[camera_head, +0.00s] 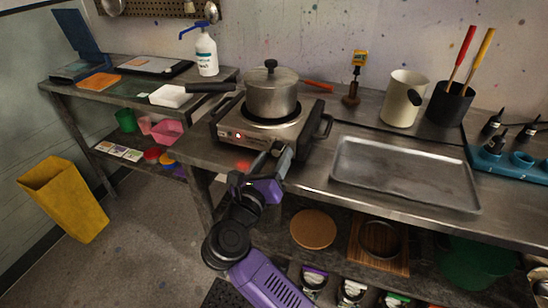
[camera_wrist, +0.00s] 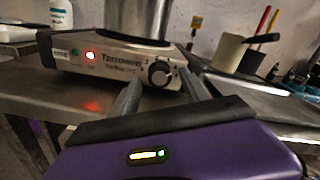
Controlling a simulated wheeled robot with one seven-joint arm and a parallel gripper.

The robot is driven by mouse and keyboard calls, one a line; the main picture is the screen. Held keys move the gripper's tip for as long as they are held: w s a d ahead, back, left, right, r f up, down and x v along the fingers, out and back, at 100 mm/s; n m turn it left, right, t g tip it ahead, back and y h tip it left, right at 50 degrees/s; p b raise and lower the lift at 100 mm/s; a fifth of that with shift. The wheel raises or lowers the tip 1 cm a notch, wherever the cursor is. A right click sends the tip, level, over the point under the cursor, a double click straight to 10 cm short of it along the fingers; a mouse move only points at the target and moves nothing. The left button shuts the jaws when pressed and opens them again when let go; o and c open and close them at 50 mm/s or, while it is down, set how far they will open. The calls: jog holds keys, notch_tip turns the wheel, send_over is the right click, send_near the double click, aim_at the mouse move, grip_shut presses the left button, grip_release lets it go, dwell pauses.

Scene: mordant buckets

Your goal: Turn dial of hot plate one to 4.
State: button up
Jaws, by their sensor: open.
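The hot plate (camera_head: 232,134) is a silver box on the steel counter with a lidded pot (camera_head: 271,92) on its burner. In the wrist view its front panel (camera_wrist: 112,60) shows a lit red lamp (camera_wrist: 91,55), a green mark and dark lettering. The dial (camera_wrist: 159,73) is a round dark knob with a pale rim at the panel's right; its exact setting is too small to read. My gripper (camera_head: 270,158) is open in front of the panel. In the wrist view its two fingers reach toward the dial, one on each side, and contact cannot be told.
A steel tray (camera_head: 405,205) lies right of the hot plate. A black handle (camera_head: 327,126) sticks out at the hot plate's right side. The counter's front edge is just below my gripper.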

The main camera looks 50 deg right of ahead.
jog(key=v, duration=0.7)
jog(key=shift+a, duration=0.1)
dwell(0.4)
jog(key=a+r+n+t+h, duration=0.3)
jog(key=r+n+t, duration=0.35)
jog(key=r, duration=0.35)
jog(key=s+a+r+n+t+y+p, duration=0.1)
jog(key=s+a+n+t+y, duration=0.3)
jog(key=n, duration=0.5)
jog(key=s+a+r+n+t+y, duration=0.1)
jog(key=s+a+n+t+y, duration=0.2)
jog(key=n+t, duration=0.45)
jog(key=s+a+f+n+g+y+p, duration=0.1)
jog(key=s+a+f+n+g+y, duration=0.2)
jog(key=n+y, duration=0.45)
jog(key=s+a+f+n+y+p, duration=0.15)
jog(key=s+f+n+y, duration=0.3)
jog(key=n, duration=0.65)
jog(key=s+f+n+g+y+p, duration=0.1)
jog(key=s+f+n+g, duration=0.2)
jog(key=s, duration=1)
notch_tip(320, 180, down, 4)
jog(key=g, duration=0.3)
jog(key=shift+s, duration=0.35)
